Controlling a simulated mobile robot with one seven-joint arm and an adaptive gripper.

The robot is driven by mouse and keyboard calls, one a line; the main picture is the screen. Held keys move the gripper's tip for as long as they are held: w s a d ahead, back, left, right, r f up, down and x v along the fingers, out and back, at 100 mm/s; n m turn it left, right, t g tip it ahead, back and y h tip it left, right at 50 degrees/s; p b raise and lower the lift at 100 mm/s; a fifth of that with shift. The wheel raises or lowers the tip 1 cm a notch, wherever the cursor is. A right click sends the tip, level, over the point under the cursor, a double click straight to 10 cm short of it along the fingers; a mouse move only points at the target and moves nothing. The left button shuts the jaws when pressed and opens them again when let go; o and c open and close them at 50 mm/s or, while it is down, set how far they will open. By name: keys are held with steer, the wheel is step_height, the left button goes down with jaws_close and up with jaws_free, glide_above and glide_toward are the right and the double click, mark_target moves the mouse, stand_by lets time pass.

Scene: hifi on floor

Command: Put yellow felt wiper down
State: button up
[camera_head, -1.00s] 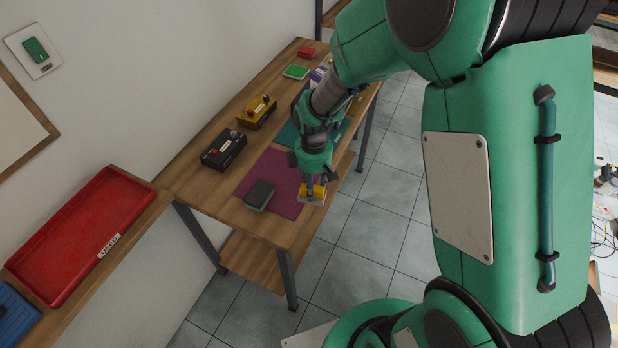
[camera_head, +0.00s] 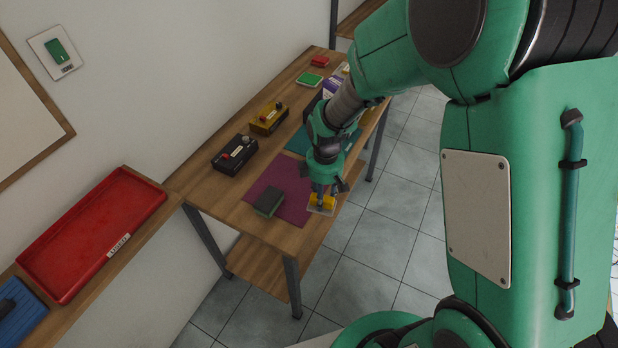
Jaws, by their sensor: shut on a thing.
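The yellow felt wiper (camera_head: 329,202) is at the right edge of the purple mat, near the front right edge of the wooden table. My gripper (camera_head: 322,195) points down and is shut on the wiper from above. A pale flat piece (camera_head: 320,211) shows under the wiper. I cannot tell whether the wiper touches the table or hangs slightly above it. My gripper's fingers partly hide the wiper.
A dark green-grey block (camera_head: 269,202) lies on the purple mat (camera_head: 272,178). Black (camera_head: 234,155) and yellow (camera_head: 268,118) boxes with knobs stand along the wall side. Green (camera_head: 309,79) and red (camera_head: 320,61) items lie farther back. A red tray (camera_head: 60,290) is at left.

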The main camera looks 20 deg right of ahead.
steer(key=w+a+m+p, duration=0.2)
steer(key=w+a+p, duration=0.1)
steer(key=w, duration=1.2)
steer(key=shift+w+a+r+p, duration=0.15)
steer(key=shift+r+p, duration=0.2)
steer(key=w, duration=0.5)
steer(key=w+f, duration=0.1)
steer(key=w, duration=0.9)
steer(key=shift+w+a+f+p, duration=0.2)
steer(key=shift+w+a+p, duration=0.15)
steer(key=shift+w, duration=0.15)
steer(key=shift+f, duration=1.8)
